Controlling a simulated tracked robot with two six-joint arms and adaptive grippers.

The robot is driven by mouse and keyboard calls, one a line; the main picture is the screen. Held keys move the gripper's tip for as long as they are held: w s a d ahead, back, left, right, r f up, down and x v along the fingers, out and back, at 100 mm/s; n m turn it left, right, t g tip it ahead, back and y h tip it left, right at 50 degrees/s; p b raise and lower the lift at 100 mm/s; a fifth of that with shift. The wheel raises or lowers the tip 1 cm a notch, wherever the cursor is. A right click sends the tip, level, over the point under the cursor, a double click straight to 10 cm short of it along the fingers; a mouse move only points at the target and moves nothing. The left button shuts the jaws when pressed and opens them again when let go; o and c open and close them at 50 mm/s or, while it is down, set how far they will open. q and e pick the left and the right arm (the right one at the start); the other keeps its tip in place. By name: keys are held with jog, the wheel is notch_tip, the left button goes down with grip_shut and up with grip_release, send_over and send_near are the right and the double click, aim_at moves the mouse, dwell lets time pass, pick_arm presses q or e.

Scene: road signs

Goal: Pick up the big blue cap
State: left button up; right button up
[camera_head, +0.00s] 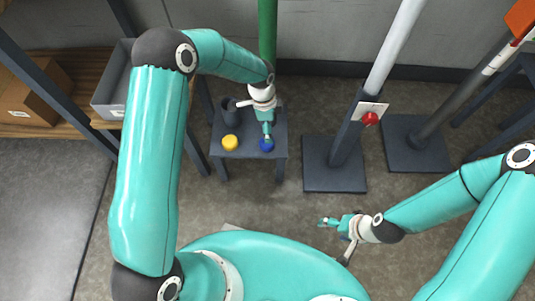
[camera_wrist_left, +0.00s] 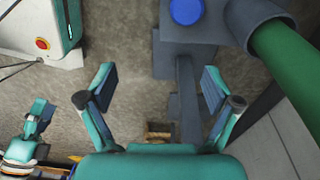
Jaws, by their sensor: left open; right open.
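A round blue cap (camera_head: 266,145) lies on a small dark grey table (camera_head: 250,152), near its right front corner. In the left wrist view the blue cap (camera_wrist_left: 186,11) shows at the top edge, ahead of the fingers and cut by the frame. My left gripper (camera_head: 267,134) points down over the table just behind the cap and partly overlaps it in the head view. Its fingers (camera_wrist_left: 158,80) are apart with nothing between them. My right gripper (camera_head: 328,222) is open and empty over the floor at lower right.
A yellow cap (camera_head: 230,143) and a dark cylindrical holder (camera_head: 230,111) are on the same table, left of the blue cap. A green pole (camera_head: 267,35) rises behind it. A grey post with a red knob (camera_head: 370,119) stands to the right. A wooden shelf (camera_head: 60,125) is at left.

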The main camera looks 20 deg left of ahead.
pick_arm(q)
jog(key=w+f+m+b, duration=0.1)
jog(key=f+b, duration=0.1)
jog(key=f, duration=0.2)
jog(key=w+a+f+m+y+b, duration=0.1)
jog(key=f+b, duration=0.1)
jog(key=f, duration=0.2)
jog(key=w+a+f+m+b, duration=0.1)
jog(key=w+f+b, duration=0.1)
jog(key=f, duration=0.1)
jog(key=shift+f, duration=0.4)
jog(key=f+b, duration=0.1)
jog(key=f, duration=0.3)
jog(key=shift+s+d+f+b, duration=0.15)
jog(key=shift+s+f+b, duration=0.05)
jog(key=shift+b, duration=0.2)
jog(key=shift+f, duration=0.5)
pick_arm(e)
notch_tip(320, 180, down, 10)
pick_arm(q)
jog(key=shift+r, duration=0.1)
jog(key=c, duration=0.9)
